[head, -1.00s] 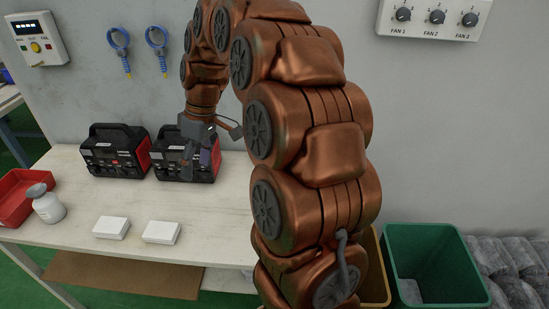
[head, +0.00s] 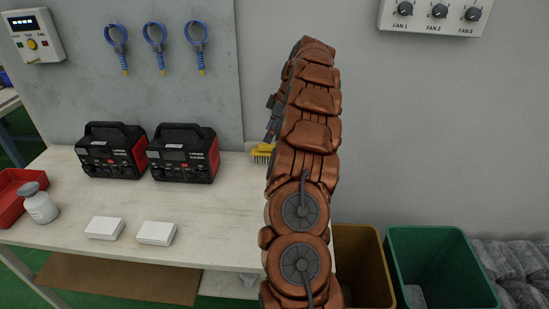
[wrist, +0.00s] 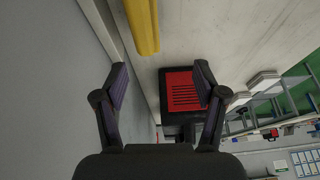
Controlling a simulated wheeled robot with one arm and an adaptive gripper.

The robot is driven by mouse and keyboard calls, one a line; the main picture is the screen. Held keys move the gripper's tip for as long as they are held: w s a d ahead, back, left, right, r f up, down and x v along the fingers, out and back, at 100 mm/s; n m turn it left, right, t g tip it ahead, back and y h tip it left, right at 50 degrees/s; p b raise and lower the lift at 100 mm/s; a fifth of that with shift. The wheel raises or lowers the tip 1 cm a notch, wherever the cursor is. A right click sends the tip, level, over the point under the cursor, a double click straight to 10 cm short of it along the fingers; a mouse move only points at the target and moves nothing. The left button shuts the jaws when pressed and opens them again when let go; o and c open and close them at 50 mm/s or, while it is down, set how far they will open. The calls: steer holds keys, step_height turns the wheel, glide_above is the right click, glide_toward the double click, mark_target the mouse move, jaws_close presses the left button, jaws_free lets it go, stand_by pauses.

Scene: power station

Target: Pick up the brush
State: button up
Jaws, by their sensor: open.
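The brush (head: 263,152) is yellow and stands at the back right of the white table (head: 215,215), against the wall and partly hidden behind my arm in the head view. In the wrist view a yellow bar, seemingly the brush (wrist: 143,25), lies beyond my fingertips at the top, near the wall edge. My gripper (wrist: 160,80) is open in the wrist view with nothing between its fingers. In the head view my gripper (head: 272,120) shows only in part at the left side of my arm, above the brush.
Two black and red power units (head: 183,154) stand left of the brush. White boxes (head: 156,233), a bottle (head: 39,205) and a red tray (head: 10,200) are on the table. Yellow (head: 361,262) and green (head: 440,270) bins stand to the right. Blue hanging tools (head: 155,45) are on the wall.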

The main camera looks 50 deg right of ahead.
mark_target(272, 150)
steer(key=d, duration=0.1)
steer(key=d+f, duration=0.1)
steer(key=s+d, duration=0.1)
steer(key=shift+d+f, duration=0.2)
steer(key=shift+f, duration=0.15)
steer(key=shift+s+p+x, duration=0.15)
steer(key=shift+p+x, duration=0.2)
steer(key=shift+x, duration=1.35)
steer(key=shift+s+p+x, duration=0.15)
steer(key=shift+p+x, duration=0.2)
steer(key=shift+x, duration=1.35)
steer(key=shift+w+f, duration=0.2)
steer(key=shift+f, duration=0.35)
steer(key=shift+c, duration=0.3)
steer(key=c, duration=1)
